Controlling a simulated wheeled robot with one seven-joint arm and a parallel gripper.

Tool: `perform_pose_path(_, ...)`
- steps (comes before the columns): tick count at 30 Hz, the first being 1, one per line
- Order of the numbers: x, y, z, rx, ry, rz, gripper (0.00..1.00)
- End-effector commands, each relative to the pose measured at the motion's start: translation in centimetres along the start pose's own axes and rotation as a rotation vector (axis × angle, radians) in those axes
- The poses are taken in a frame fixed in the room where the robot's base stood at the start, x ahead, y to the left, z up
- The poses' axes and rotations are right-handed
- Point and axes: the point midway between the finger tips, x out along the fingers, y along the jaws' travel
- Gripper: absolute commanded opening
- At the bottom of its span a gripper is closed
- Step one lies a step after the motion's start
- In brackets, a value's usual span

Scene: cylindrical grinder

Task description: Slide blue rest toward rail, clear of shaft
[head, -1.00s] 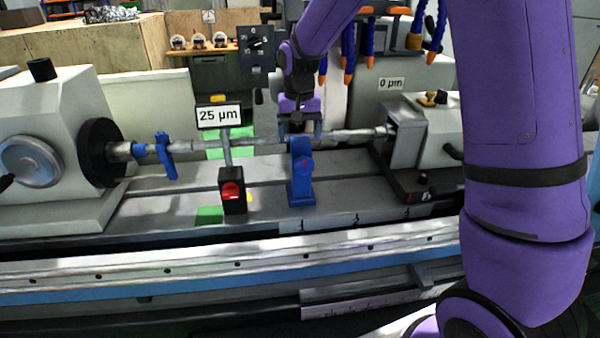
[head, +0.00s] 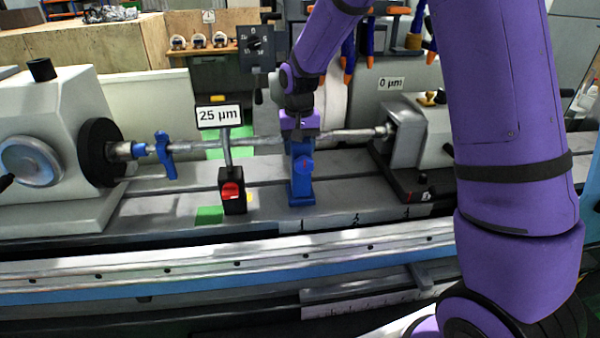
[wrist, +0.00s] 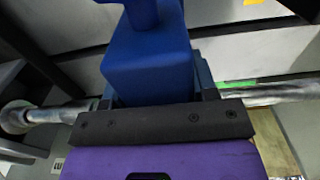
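The blue rest (head: 302,185) stands upright on the machine bed, its top at the shaft (head: 352,135). In the wrist view the blue rest (wrist: 150,70) fills the middle, and the shaft (wrist: 262,94) shows on both sides of it. My gripper (head: 301,140) is down at the top of the rest, from above. In the wrist view my gripper (wrist: 160,95) has a finger on each side of the blue body, close to it. Whether the fingers press on it is hidden. The front rail (head: 210,265) runs along the machine's near side.
A gauge with a "25 µm" sign (head: 218,116) and a black and red base (head: 232,190) stands just left of the rest. A blue clamp (head: 166,155) sits on the shaft further left. The tailstock (head: 425,135) is to the right. The bed in front of the rest is clear.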

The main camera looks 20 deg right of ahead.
Motion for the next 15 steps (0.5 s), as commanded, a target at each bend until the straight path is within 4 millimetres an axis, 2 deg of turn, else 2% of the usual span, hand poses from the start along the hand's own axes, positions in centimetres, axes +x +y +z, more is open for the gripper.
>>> perform_pose_path(15, -0.06, -0.01, 0.87, 0.0, 0.0, 0.0, 0.25)
